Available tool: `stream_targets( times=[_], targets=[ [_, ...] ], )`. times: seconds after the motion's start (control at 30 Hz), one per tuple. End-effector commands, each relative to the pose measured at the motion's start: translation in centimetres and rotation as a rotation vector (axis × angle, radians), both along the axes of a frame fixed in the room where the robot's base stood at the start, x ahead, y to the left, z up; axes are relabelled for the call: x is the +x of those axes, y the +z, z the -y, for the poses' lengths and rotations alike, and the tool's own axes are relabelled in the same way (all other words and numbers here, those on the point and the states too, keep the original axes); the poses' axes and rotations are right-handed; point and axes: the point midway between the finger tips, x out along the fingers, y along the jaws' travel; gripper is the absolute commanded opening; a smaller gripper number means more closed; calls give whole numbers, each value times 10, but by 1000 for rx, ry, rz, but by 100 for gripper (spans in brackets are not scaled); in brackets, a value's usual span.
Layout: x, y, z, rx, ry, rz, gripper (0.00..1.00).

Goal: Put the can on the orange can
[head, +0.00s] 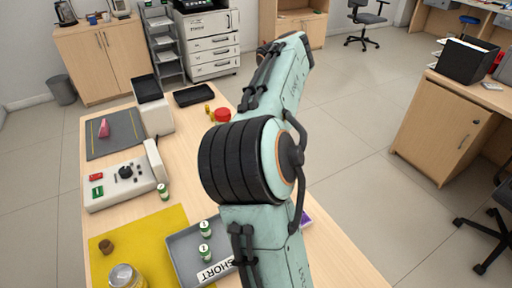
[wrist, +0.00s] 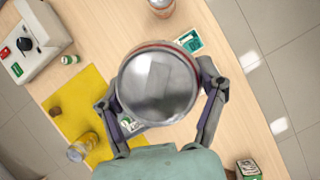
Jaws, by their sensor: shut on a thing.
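The can (wrist: 158,85) is in my gripper (wrist: 160,110), in the middle of the wrist view. I see its shiny grey round end and a thin red edge. The two fingers close on it from left and right. In the head view my arm hides the gripper and the held can. A round metal-topped thing with an orange-brown side (wrist: 161,5) is cut off at the top of the wrist view; it looks like the orange can. A round red-orange thing (head: 222,115) stands near the table's far right edge in the head view; I cannot tell if it is the same one.
A grey tray (head: 183,254) with small green cans and a yellow mat (head: 174,221) with a glass jar (head: 126,277) lie at the front. A white counter device (head: 122,183) stands at the left. Small yellow items (head: 208,109) stand beside the red-orange thing.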

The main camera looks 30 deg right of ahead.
Motion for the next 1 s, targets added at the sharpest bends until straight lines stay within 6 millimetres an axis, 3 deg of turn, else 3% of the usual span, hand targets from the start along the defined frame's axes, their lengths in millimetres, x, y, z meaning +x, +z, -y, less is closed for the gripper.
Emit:
stream_targets(
  times=[0.17, 0.6, 0.73, 1.0],
  targets=[
    [11, -7, 10, 0, 1, -2, 30],
    [90, -46, 42, 7, 1, 4, 30],
    [112, -77, 49, 8, 4, 2, 30],
    [130, -96, 56, 0, 6, 4, 30]
  ],
)
